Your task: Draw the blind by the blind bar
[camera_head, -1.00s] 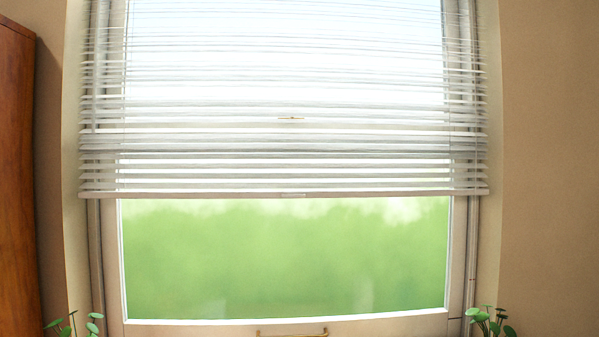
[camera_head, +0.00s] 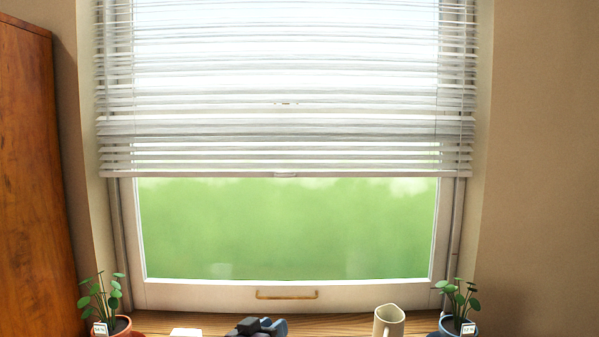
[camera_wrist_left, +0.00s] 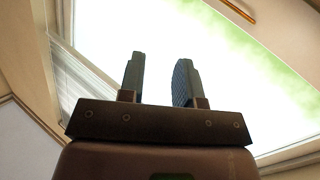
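The white slatted blind (camera_head: 285,70) covers the upper part of the window in the head view. My right gripper is not in view.
A window handle (camera_head: 287,295) is on the lower frame. A wooden cabinet (camera_head: 30,180) stands at left.

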